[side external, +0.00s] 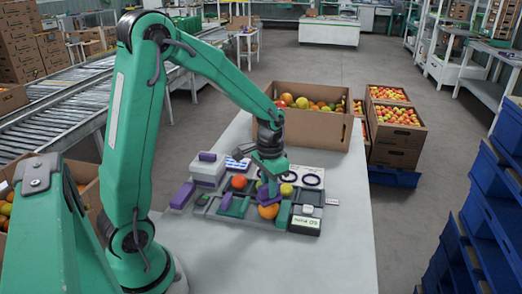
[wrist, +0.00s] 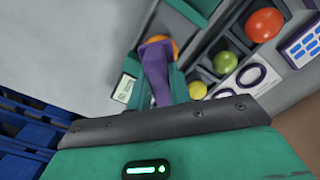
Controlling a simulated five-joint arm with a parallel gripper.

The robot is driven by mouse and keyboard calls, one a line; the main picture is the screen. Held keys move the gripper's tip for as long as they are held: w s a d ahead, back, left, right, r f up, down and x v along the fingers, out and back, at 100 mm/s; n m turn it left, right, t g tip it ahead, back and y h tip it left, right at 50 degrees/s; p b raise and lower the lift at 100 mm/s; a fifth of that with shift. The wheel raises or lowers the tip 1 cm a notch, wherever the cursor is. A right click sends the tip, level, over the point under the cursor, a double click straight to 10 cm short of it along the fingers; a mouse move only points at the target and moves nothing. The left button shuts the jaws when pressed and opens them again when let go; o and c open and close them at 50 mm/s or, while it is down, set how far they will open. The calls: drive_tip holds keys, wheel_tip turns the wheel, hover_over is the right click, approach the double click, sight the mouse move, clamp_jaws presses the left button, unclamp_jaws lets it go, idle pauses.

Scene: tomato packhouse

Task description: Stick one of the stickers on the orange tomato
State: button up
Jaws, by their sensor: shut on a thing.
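The orange tomato (side external: 268,211) sits at the front of the grey sorting station. In the wrist view it (wrist: 175,48) is partly hidden behind a purple tool (wrist: 157,68). My gripper (side external: 268,185) is shut on this purple tool and holds it pointing down, just above or against the orange tomato; I cannot tell if they touch. A white sheet with blue stickers (wrist: 303,45) lies at the back of the station and also shows in the side view (side external: 238,164). I cannot make out a sticker on the tool's tip.
A red tomato (side external: 239,181) and a yellow-green tomato (side external: 286,190) sit in the station's compartments. A small display (side external: 306,222) stands at its front right. A cardboard box of tomatoes (side external: 322,128) stands behind. The table's right side (side external: 345,220) is clear.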

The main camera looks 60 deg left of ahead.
drive_tip(key=shift+f, duration=0.45)
idle(1.6)
drive_tip(key=shift+r, duration=0.15)
drive_tip(key=shift+r, duration=3.45)
drive_tip(key=shift+r, duration=0.1)
